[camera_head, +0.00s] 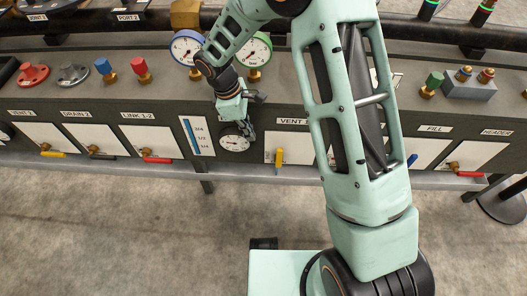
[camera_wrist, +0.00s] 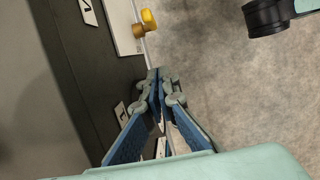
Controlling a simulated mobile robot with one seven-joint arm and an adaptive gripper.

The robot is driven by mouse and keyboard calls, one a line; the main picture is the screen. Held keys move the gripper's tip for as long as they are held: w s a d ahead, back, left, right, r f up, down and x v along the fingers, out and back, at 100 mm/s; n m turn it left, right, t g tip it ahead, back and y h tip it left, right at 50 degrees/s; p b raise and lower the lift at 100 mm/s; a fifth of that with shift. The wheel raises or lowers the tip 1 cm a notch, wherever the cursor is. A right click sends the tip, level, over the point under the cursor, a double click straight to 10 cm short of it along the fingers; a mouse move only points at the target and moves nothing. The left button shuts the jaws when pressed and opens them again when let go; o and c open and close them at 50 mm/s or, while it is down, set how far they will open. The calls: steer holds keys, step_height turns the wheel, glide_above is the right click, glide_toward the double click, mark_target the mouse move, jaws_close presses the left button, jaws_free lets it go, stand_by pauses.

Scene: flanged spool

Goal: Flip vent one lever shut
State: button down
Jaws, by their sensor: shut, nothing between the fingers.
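The vent one lever (camera_head: 279,156) is a yellow handle on a small brass valve, on a white plate under the "VENT 1" label (camera_head: 292,121). In the head view it stands upright, across the line of the panel. In the wrist view the lever (camera_wrist: 149,18) shows beyond my fingertips as a yellow end with brass beside it. My gripper (camera_head: 248,134) is shut and empty in front of the panel, left of the lever and over the edge of a round gauge. In the wrist view my gripper (camera_wrist: 157,76) has its fingers together, apart from the lever.
Left are a level strip (camera_head: 197,136) and a white-faced gauge (camera_head: 234,143). Two dial gauges, blue-rimmed (camera_head: 187,47) and green-rimmed (camera_head: 254,50), stand above. The vent two lever (camera_head: 53,154) lies sideways. My arm hides panel parts right of vent one. Open floor lies in front.

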mark_target(279, 155)
steer(key=shift+f, duration=0.1)
stand_by(0.3)
steer(key=d+f+b, duration=0.4)
steer(key=d+f, duration=0.2)
steer(key=f, duration=0.3)
steer(key=shift+d+f, duration=0.15)
steer(key=shift+f, duration=0.1)
steer(key=shift+s, duration=0.15)
steer(key=shift+d+r+y+p, duration=0.1)
steer(key=shift+d+y+p, duration=0.2)
steer(key=shift+p, duration=0.15)
